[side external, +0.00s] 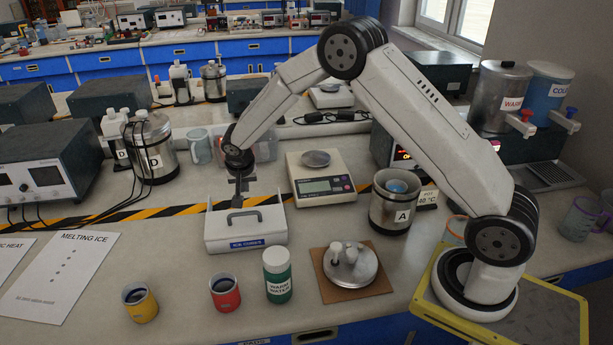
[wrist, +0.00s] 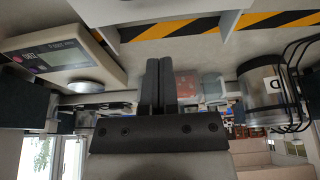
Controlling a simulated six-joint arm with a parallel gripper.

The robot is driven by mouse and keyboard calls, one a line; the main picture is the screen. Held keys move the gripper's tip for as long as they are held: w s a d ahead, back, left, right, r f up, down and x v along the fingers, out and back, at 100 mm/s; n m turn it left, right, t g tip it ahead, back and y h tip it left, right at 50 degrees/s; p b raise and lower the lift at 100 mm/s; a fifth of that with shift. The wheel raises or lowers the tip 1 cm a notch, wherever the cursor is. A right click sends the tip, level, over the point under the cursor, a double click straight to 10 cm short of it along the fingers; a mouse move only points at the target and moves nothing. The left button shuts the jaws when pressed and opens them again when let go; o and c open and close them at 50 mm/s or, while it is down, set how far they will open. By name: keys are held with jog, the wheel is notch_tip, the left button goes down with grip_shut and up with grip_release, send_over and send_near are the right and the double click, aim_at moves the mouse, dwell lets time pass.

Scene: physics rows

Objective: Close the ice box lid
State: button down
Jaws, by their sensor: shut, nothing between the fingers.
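The ice box (side external: 246,241) is a white box labelled ICE CUBES, standing on the near bench. Its pale lid with a dark grey handle (side external: 244,217) faces the front. White uprights rise at the box's rear left and right. How far the lid is open cannot be told for sure. My gripper (side external: 237,204) points down at the box, just behind the handle, shut and empty; contact with the lid cannot be told. In the wrist view my gripper's fingers (wrist: 159,62) are together, with part of the white box (wrist: 150,11) at the top edge.
A scale (side external: 321,184) stands right of the box, and the steel pot marked A (side external: 390,210) is farther right. A yellow cup (side external: 140,304), a red cup (side external: 225,294) and a green-and-white bottle (side external: 277,281) stand in front. A steel canister (side external: 154,150) is behind left.

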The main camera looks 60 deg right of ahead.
jog(key=v, duration=0.6)
jog(key=shift+s+r, duration=0.1)
jog(key=shift+s, duration=0.05)
jog(key=s+a+n+y, duration=0.1)
jog(key=s+n, duration=0.3)
jog(key=s, duration=0.8)
jog(key=s+a+r+n+y, duration=0.1)
jog(key=s+n, duration=0.4)
jog(key=s, duration=0.8)
jog(key=shift+s+a+r+y, duration=0.3)
jog(key=shift+a+y, duration=0.1)
jog(key=shift+a, duration=0.25)
